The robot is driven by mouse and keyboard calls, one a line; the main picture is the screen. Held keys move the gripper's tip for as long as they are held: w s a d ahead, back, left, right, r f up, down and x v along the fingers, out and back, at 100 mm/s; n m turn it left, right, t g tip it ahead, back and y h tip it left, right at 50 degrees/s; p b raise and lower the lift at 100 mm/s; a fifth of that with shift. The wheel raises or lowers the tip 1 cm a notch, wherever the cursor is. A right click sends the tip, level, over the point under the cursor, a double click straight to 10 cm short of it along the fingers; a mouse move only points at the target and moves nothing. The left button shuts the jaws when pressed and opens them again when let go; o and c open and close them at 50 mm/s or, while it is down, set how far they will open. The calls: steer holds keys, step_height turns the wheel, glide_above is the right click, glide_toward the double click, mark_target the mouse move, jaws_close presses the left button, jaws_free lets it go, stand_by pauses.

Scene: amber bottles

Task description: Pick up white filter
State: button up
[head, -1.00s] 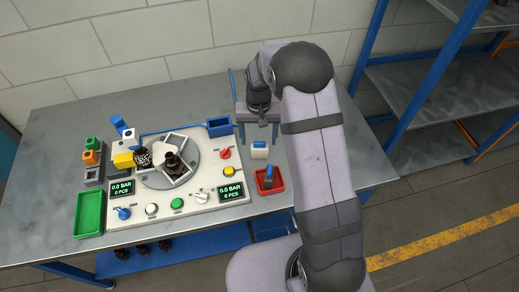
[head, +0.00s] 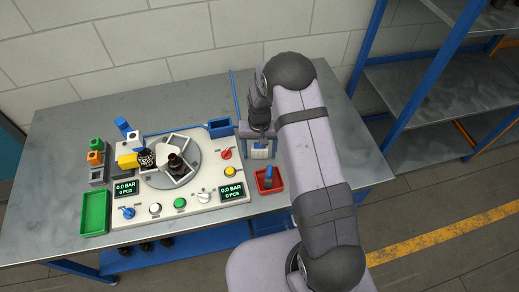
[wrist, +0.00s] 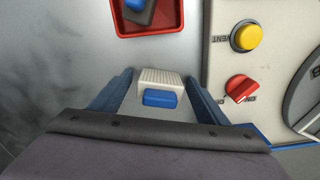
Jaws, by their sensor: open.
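The white filter (head: 259,153) stands on the grey table just right of the control panel. In the wrist view the filter (wrist: 160,78) shows a white ribbed body with a blue part (wrist: 160,99) facing my gripper. My gripper (head: 259,147) is over the filter, its blue fingers apart on either side of it. In the wrist view the open fingers (wrist: 158,90) flank the filter, with a visible gap on each side. I cannot tell the exact height of the fingertips above the table.
A red tray (head: 278,186) holding a blue and grey part (head: 268,177) is close in front of the filter. The control panel (head: 150,203), with a red knob (head: 226,154) and yellow button (head: 230,171), lies close to the left. A blue bin (head: 220,128) stands behind the panel.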

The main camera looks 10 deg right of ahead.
steer(key=c, duration=1.1)
step_height(320, 180, up, 10)
steer(key=b, duration=0.3)
steer(key=shift+w+a+r, duration=0.2)
steer(key=shift+w, duration=0.2)
steer(key=w+a+r+n+p, duration=0.1)
steer(key=w+a+p, duration=0.1)
steer(key=w+a, duration=0.1)
steer(key=w+a+r+n+p, duration=0.1)
steer(key=w+a+p, duration=0.1)
steer(key=w+a, duration=0.2)
steer(key=w+a+r+p, duration=0.1)
steer(key=w+a+p, duration=0.2)
steer(key=w+a, duration=0.1)
steer(key=shift+a+r+n, duration=0.2)
steer(key=shift+r+n, duration=0.2)
